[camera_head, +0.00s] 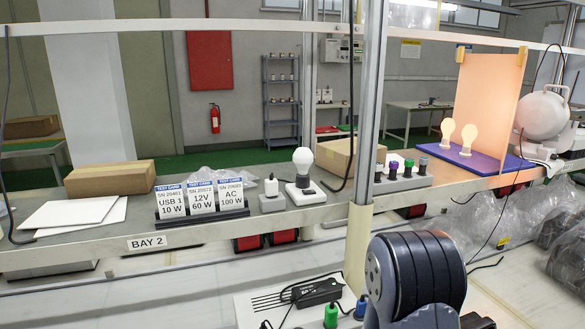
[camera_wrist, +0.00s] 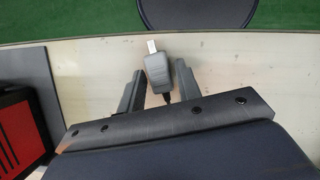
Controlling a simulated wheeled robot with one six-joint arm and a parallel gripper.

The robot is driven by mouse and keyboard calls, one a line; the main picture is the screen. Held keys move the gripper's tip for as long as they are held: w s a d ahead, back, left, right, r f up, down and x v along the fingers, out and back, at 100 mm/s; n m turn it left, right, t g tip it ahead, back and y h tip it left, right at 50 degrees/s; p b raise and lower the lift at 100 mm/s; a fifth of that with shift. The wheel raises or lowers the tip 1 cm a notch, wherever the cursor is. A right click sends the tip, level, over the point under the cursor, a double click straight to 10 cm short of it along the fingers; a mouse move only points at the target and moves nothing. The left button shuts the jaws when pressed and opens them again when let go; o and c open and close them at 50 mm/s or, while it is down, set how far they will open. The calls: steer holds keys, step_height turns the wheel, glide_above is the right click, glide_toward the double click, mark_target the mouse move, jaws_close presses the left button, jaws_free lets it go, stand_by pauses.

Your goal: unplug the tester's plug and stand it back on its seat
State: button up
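In the wrist view a grey plug (camera_wrist: 157,72) with a bare metal tip lies between the two fingers of my gripper (camera_wrist: 160,78). The metal tip points away from my gripper and a dark cord leaves the plug's near end. The fingers look closed on its sides. In the head view my gripper and this plug are hidden or out of frame. A small white plug-like piece (camera_head: 271,187) stands on a grey block (camera_head: 271,204) on the bench. Right of it a white bulb (camera_head: 303,160) stands on a white base (camera_head: 304,191). I cannot tell which piece is the tester.
Three test cards (camera_head: 201,198) stand in a black holder left of the grey block. A cardboard box (camera_head: 110,179) and white sheets lie farther left. A metal post (camera_head: 369,110) rises from the bench. A black device (camera_head: 318,291) lies in front, near a green-capped piece (camera_head: 331,315).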

jaws_close()
steer(key=shift+r, duration=0.1)
steer(key=shift+r+p, duration=2.3)
steer(key=shift+r, duration=0.65)
step_height(320, 180, up, 5)
steer(key=p, duration=0.4)
